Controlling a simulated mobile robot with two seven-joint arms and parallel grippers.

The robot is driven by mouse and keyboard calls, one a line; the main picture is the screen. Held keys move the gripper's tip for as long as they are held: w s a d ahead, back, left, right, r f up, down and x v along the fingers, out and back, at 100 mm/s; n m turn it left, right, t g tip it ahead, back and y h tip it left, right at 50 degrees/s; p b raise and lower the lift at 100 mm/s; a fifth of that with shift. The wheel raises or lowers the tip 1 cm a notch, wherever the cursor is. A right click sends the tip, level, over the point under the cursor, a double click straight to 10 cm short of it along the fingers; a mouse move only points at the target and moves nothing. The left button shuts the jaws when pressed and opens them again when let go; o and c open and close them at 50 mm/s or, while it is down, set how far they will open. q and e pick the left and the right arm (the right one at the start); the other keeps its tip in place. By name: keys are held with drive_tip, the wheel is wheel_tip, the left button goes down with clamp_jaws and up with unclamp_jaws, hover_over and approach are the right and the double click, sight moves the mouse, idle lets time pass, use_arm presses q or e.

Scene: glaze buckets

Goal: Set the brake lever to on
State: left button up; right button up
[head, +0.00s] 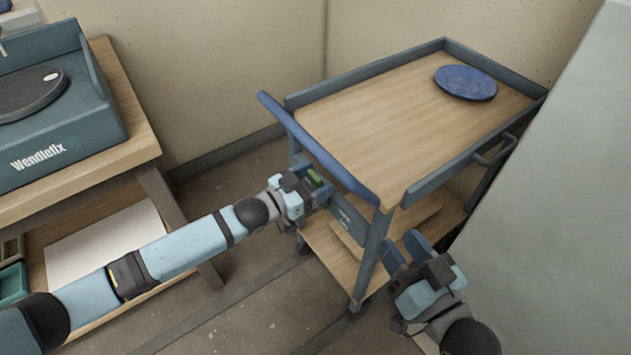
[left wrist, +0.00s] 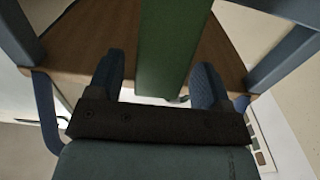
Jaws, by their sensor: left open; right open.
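A blue cart (head: 420,200) with wooden shelves and a blue handle bar (head: 315,150) stands in the middle of the head view. A small green piece (head: 315,178) shows under the handle, at my left gripper (head: 322,192). In the left wrist view a broad green bar (left wrist: 170,45), which looks like the brake lever, runs between the two spread fingers (left wrist: 157,85). The jaws are open and not closed on it. Whether the bar is within finger depth is unclear, and its setting cannot be read. My right gripper (head: 404,250) is open and empty by the cart's front right leg.
A dark blue disc (head: 466,82) lies on the cart's top shelf (head: 400,110). A wooden table (head: 120,140) with a teal Wendlefix wheel (head: 60,120) stands on the left. A pale grey surface (head: 550,200) closes off the right. Floor (head: 240,320) shows between table and cart.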

use_arm(q)
drive_tip(key=shift+d, duration=0.15)
drive_tip(key=c, duration=1.3)
